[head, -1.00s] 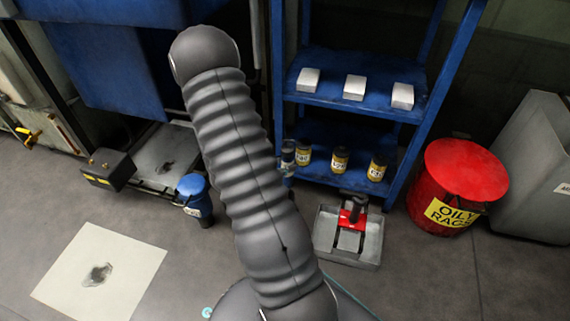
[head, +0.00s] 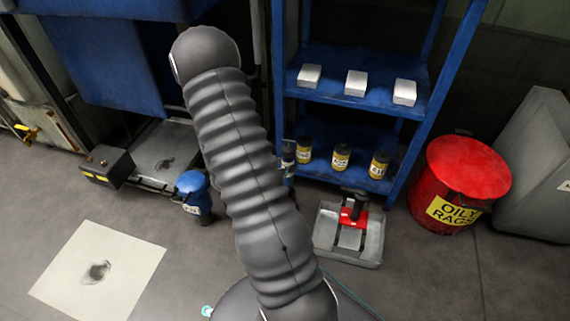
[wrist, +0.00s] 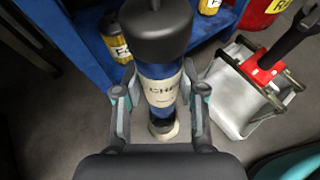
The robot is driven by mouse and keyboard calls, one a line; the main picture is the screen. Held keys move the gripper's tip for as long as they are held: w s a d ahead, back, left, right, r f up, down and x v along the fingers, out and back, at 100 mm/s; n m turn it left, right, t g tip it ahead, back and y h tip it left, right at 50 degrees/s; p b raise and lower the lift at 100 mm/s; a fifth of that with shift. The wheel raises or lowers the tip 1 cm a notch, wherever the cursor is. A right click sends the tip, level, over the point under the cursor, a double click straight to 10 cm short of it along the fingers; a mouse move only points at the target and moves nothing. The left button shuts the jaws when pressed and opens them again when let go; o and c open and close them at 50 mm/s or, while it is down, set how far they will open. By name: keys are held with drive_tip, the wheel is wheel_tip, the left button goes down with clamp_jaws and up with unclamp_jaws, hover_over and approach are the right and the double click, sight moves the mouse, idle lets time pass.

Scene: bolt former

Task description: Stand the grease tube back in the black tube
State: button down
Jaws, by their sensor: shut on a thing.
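My gripper (wrist: 163,95) is shut on the grease tube (wrist: 161,72), with one finger at each side of its cream label. The tube is blue, with a wide dark cap toward the camera and a pale ring at its far end. In the head view the tube (head: 288,154) shows only partly beside my arm, in front of the blue shelf.
The grey tray (head: 325,245) stands before a blue shelf unit (head: 345,97) with yellow-labelled bottles (head: 340,157) and white boxes (head: 356,83). A red oily-rags can (head: 465,180) is to the right. A blue-lidded container (head: 194,195) is left of my arm.

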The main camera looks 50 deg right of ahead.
drive_tip(key=shift+f, duration=5.05)
drive_tip(key=c, duration=0.6)
unclamp_jaws()
drive_tip(key=v, duration=1.2)
drive_tip(key=shift+f, duration=0.1)
